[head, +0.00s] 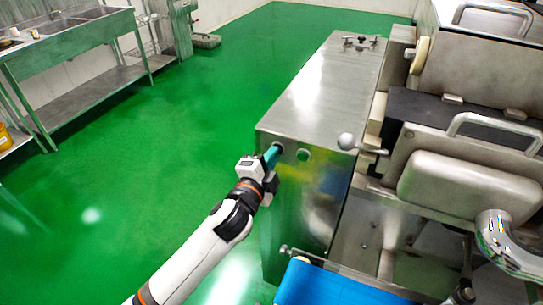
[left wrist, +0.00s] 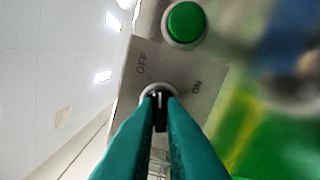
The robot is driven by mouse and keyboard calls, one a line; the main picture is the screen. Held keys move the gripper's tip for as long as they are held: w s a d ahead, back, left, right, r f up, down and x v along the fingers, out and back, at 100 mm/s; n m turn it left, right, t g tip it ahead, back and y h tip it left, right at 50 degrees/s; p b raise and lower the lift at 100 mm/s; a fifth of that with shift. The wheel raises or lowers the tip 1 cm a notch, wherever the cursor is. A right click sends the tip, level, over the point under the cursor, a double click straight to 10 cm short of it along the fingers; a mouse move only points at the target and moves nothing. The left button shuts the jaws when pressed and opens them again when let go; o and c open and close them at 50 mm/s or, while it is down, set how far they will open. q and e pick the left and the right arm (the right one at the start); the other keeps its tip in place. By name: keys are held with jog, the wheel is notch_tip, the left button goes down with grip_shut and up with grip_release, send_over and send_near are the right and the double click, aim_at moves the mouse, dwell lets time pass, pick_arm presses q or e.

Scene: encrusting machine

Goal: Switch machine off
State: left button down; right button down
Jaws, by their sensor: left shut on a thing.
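The steel encrusting machine (head: 325,95) stands at the right of the head view. On its front end panel is a black rotary switch (left wrist: 160,112), seen in the left wrist view between the labels OFF, at upper left, and ON, at right. My left gripper (head: 273,156) is at the panel, with its teal fingers (left wrist: 160,130) shut on the switch. The switch's pale mark seems to point up in that picture, between the two labels. The fingers hide part of the switch. My right gripper is not seen.
A green button (left wrist: 186,22) sits beside the switch and also shows in the head view (head: 304,155). A blue belt (head: 330,286) lies below, at the machine's front. A steel sink table (head: 75,40) stands at far left; the green floor between is clear.

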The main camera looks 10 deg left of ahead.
pick_arm(q)
jog(key=shift+n+p, duration=0.45)
jog(key=shift+n, duration=1.85)
jog(key=shift+f, duration=0.1)
jog(key=c, duration=1.5)
grip_release()
jog(key=s, duration=0.4)
jog(key=s+a+b, duration=0.1)
jog(key=s, duration=0.3)
jog(key=s+a+b, duration=0.1)
jog(key=s, duration=0.2)
jog(key=shift+s+a, duration=0.15)
jog(key=shift+s, duration=0.25)
